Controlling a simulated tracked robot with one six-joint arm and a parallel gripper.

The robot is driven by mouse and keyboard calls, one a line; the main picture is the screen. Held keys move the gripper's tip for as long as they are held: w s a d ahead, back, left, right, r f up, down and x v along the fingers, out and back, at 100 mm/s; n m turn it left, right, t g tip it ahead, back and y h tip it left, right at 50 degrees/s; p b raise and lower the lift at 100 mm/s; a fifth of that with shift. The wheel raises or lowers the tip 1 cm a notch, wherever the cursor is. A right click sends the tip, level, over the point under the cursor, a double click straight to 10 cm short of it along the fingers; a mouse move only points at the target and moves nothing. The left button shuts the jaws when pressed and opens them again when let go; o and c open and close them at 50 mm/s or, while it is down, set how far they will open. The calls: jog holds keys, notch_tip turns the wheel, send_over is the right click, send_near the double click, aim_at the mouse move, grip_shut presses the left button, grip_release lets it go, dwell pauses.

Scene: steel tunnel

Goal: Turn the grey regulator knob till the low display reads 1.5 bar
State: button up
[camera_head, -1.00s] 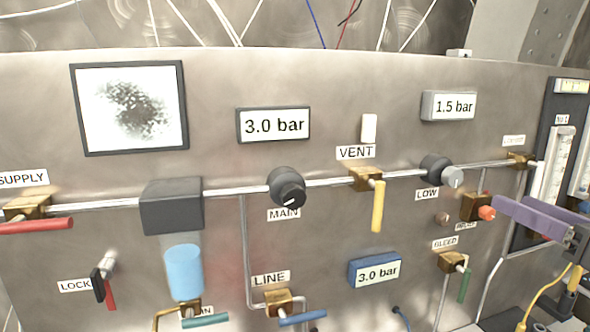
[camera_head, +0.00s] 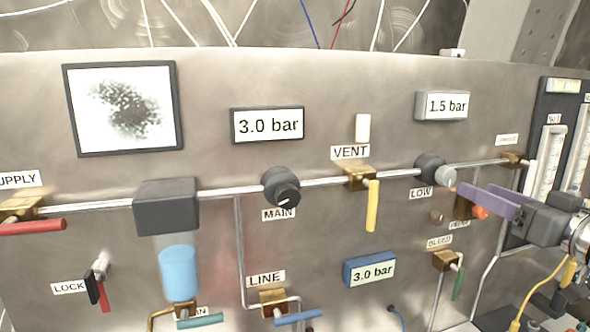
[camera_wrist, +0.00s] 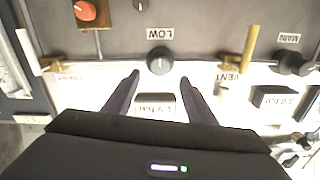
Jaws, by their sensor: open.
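The low regulator's grey knob (camera_head: 449,176) sits on a dark round body above the LOW label in the head view. The low display (camera_head: 442,105) above it reads 1.5 bar. My gripper (camera_head: 472,195) has purple fingers and is open, just right of the knob in the head view. In the wrist view the picture is upside down; the knob (camera_wrist: 159,61) shows between and slightly beyond my fingertips (camera_wrist: 159,77), with a gap on both sides. The low display (camera_wrist: 155,99) is partly hidden there. I cannot tell whether the fingers overlap the knob in depth.
An orange-red knob (camera_head: 480,212) on a brass block lies close below my fingers. The yellow VENT lever (camera_head: 372,205) hangs left of the low regulator. The MAIN knob (camera_head: 281,187) and its 3.0 bar display (camera_head: 267,124) are farther left. A green bleed lever (camera_head: 458,284) is below.

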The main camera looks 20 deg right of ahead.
aim_at(450, 178)
jog(key=shift+w+a, duration=0.15)
jog(key=shift+w, duration=3.8)
jog(key=c, duration=1)
jog(key=shift+c, duration=0.2)
jog(key=shift+m, duration=0.6)
jog(key=o, duration=1)
jog(key=shift+o, duration=0.2)
jog(key=shift+s, duration=0.1)
